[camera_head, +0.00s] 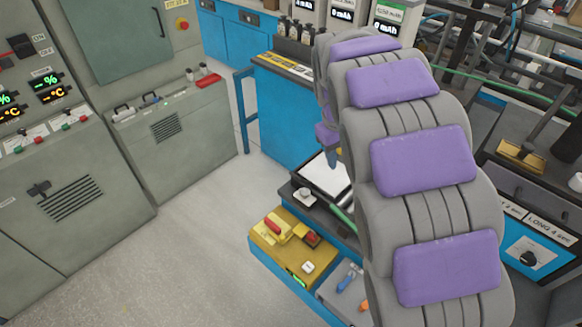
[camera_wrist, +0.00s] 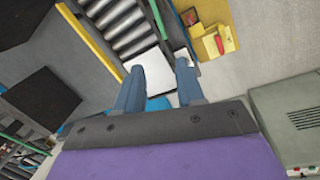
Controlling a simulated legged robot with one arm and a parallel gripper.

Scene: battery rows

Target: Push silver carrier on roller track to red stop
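The carrier is a flat, pale silver-white plate (camera_head: 326,176) on the track, partly hidden by my arm in the head view. It also shows in the wrist view as a pale plate (camera_wrist: 150,70) at the end of the visible grey rollers of the track (camera_wrist: 115,22). My gripper (camera_wrist: 158,72) has its two blue-grey fingers apart, with nothing clearly held between them. The fingers overlap the plate's near edge in the picture; I cannot tell whether they touch it. I cannot make out the red stop for sure.
A yellow box (camera_head: 262,250) with red controls stands beside the track; it also shows in the wrist view (camera_wrist: 228,15). A blue cabinet (camera_head: 285,115) stands behind the track. Grey cabinets (camera_head: 180,125) line the left. The floor (camera_head: 190,235) between is clear.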

